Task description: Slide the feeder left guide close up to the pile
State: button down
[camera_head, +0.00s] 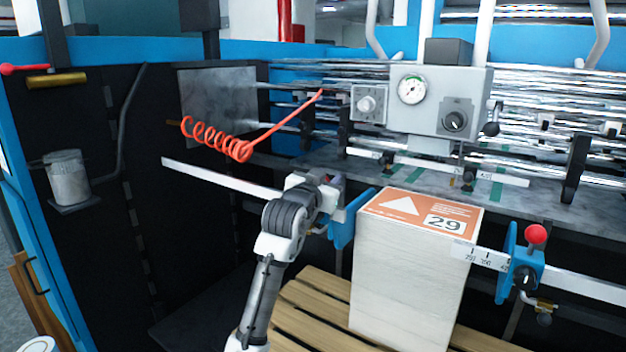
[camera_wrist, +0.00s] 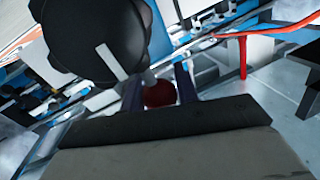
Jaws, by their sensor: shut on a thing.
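The feeder left guide (camera_head: 346,222) is a blue plate on the white rail, beside the upper left edge of the pile. The pile (camera_head: 400,285) is a tall white stack with an orange top sheet marked 29. The guide and pile overlap in the head view, so I cannot tell whether they touch. My gripper (camera_head: 328,188) is at the guide's top, partly hidden by my own wrist. In the wrist view its dark fingers are shut around a red knob (camera_wrist: 160,94).
The pile stands on a slatted wooden pallet (camera_head: 305,305). The right guide (camera_head: 520,268), blue with a red knob, stands right of the pile on a scaled rail. The white rail (camera_head: 215,180) runs bare to the left. A coiled red hose (camera_head: 215,138) hangs behind it.

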jog(key=c, duration=1.1)
grip_release()
jog(key=shift+o, duration=0.2)
jog(key=b+v, duration=0.4)
jog(key=v, duration=1)
jog(key=shift+b, duration=0.35)
jog(key=shift+w, duration=0.1)
